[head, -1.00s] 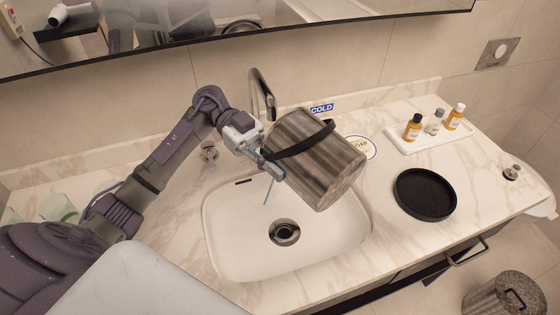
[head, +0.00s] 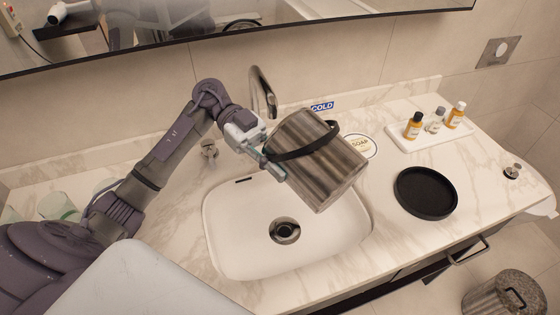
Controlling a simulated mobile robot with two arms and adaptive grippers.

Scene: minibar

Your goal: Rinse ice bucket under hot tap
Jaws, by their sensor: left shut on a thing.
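The ice bucket (head: 325,168), a streaked metallic grey-brown cylinder with a black band, is held tilted above the right side of the white sink (head: 240,250). My left gripper (head: 272,165) is shut on the bucket at its left side, by the black band; the exact contact is partly hidden. The curved metal spout (head: 262,92) rises behind the bucket and gripper. A small metal tap knob (head: 208,148) stands behind the sink on the left. A blue COLD label (head: 322,106) shows behind the bucket. No water stream is visible now. My right gripper is not in view.
A round black tray (head: 425,193) lies right of the sink. A white tray (head: 403,143) with small bottles stands at the back right. A soap dish (head: 361,146) sits beside the bucket. Glasses (head: 56,206) stand at left. A bin (head: 505,294) is on the floor.

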